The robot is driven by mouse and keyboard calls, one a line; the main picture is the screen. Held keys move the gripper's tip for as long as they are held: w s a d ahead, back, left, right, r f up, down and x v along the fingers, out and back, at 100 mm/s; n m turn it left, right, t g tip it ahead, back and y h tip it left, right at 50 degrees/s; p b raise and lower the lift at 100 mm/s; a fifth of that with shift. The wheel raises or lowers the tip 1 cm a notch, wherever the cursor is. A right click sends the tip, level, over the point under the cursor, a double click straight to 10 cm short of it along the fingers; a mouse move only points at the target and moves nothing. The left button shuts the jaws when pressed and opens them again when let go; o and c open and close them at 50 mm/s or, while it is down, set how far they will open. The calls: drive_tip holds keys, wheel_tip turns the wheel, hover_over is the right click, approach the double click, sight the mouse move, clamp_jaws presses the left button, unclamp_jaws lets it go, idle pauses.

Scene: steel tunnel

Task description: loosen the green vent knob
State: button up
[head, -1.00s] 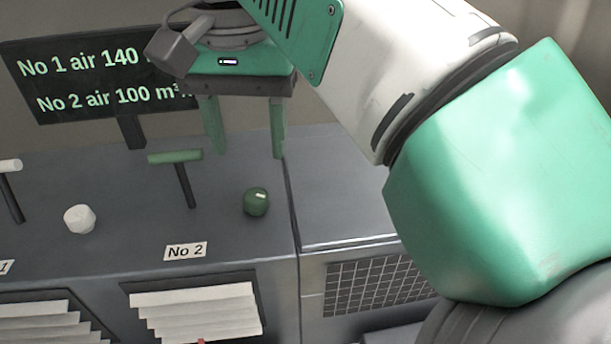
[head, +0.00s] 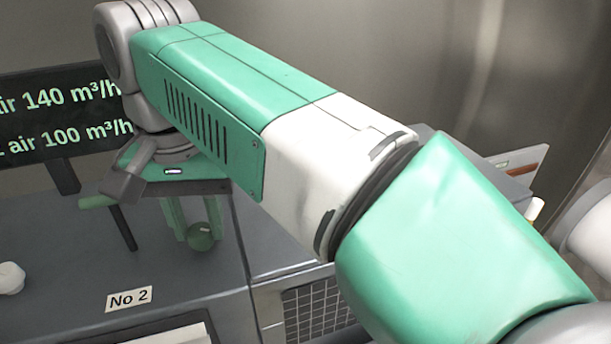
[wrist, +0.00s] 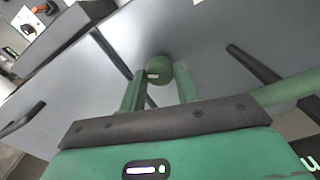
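The green vent knob (head: 202,238) is a small round knob with a pale mark, on the dark grey cabinet top behind the No 2 label. In the wrist view the knob (wrist: 160,69) sits at the tips of my gripper (wrist: 161,78), between its two green fingers. The fingers look open, one on each side of the knob; whether either touches it I cannot tell. In the head view my gripper (head: 194,228) points down at the knob, and the fingers partly cover it.
A green-topped T-handle (head: 120,220) stands left of my gripper, close by. A white knob (head: 11,278) is farther left. The No 2 label (head: 129,299) lies in front. A dark sign (head: 62,108) with green air readings stands behind.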

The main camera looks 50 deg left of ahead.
drive_tip(key=c, duration=0.3)
